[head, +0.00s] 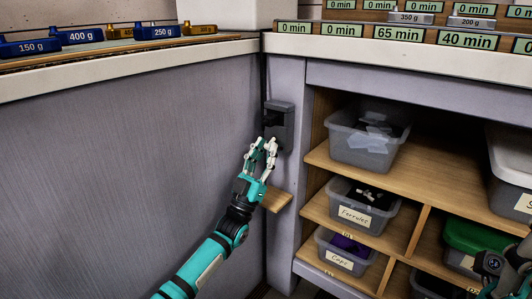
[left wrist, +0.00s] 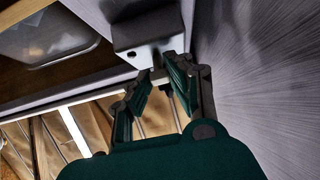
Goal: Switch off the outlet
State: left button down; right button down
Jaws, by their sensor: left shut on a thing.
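The outlet (head: 281,120) is a dark grey box on the narrow post in the corner, where the left panel meets the shelf unit. In the left wrist view the outlet (left wrist: 144,30) is a grey box just beyond my fingertips. My left gripper (head: 267,147) reaches up to the outlet's lower front. In the left wrist view my left gripper (left wrist: 160,78) is closed on a small pale part at the outlet's lower edge. The fingers hide much of this part, so its exact shape is unclear. My right gripper's fingers are not in view.
The post is close to the grey panel (head: 130,165) on the left. A small wooden ledge (head: 276,199) sticks out below my left gripper. To the right, open shelves hold bins, among them the Ferrules bin (head: 357,214) and Caps bin (head: 341,262).

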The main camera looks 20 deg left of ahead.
pick_arm(q)
jog(key=shift+f, duration=0.1)
jog(key=c, duration=1.2)
grip_release()
jog(key=v, duration=1.2)
jog(key=shift+s, duration=0.1)
